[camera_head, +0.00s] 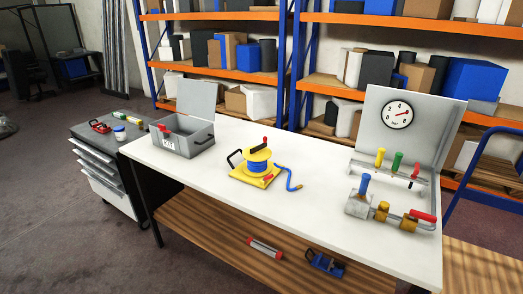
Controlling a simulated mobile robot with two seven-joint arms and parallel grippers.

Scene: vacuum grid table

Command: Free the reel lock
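A yellow hose reel (256,154) stands on its yellow base (246,176) near the middle of the white table (215,185). Blue hose (258,166) is wound on it, and a free length (288,178) lies to the right on the tabletop. A black handle sticks out at the reel's left. A small red part (266,179) shows low on the base, and another red part (265,141) on top. Which of these is the lock, and its position, I cannot tell. Neither of my grippers is in view.
An open grey box (186,140) stands at the left. A gauge panel (405,125) with coloured valves and a pipe assembly (388,212) stand at the right. A red tube and a blue tool (325,263) lie on the lower shelf. The front tabletop is clear.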

